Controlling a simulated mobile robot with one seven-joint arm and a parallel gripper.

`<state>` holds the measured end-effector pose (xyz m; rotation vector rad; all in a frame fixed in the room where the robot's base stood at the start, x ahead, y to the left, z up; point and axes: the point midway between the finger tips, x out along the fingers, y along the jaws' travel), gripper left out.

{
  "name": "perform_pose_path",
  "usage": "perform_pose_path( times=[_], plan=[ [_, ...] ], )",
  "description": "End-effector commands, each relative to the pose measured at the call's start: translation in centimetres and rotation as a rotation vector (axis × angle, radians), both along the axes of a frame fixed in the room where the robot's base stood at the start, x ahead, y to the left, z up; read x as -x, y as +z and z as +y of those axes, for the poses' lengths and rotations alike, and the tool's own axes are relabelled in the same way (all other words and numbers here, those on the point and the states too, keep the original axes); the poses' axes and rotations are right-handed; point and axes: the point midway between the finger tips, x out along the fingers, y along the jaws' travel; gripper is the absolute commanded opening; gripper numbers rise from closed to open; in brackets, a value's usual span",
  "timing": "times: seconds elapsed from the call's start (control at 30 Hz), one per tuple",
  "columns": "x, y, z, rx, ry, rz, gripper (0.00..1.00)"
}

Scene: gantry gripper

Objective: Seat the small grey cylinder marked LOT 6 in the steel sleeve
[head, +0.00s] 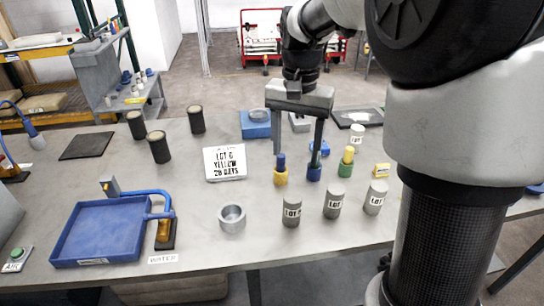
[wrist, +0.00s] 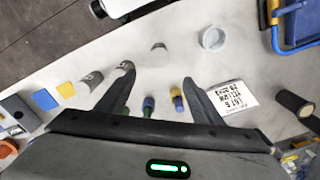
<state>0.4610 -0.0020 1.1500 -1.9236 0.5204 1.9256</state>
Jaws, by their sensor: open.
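Three grey cylinders stand upright in a front row: left (head: 291,212), middle (head: 333,204) and right (head: 376,198). A fourth (head: 357,138) stands farther back. Their labels begin with LOT; I cannot read the numbers, so I cannot tell which is LOT 6. The steel sleeve (head: 232,218) stands left of the row, its open top showing an empty bore. It also shows in the wrist view (wrist: 212,39). My gripper (head: 298,150) is open, pointing down behind the row, above small coloured posts. In the wrist view nothing is held between its fingers (wrist: 158,77).
A sign (head: 225,162) reading LOT and YELLOW stands left. Table around the sleeve is clear.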

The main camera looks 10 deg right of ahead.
Motion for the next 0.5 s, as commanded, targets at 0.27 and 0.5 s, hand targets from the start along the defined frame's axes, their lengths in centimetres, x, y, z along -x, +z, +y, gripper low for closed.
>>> perform_pose_path(
  times=[0.27,0.5],
  plan=[
    [0.2,-6.0,0.0,0.0,0.0,0.007,0.61],
    [0.2,-10.5,0.0,0.0,0.001,0.004,0.61]
  ],
)
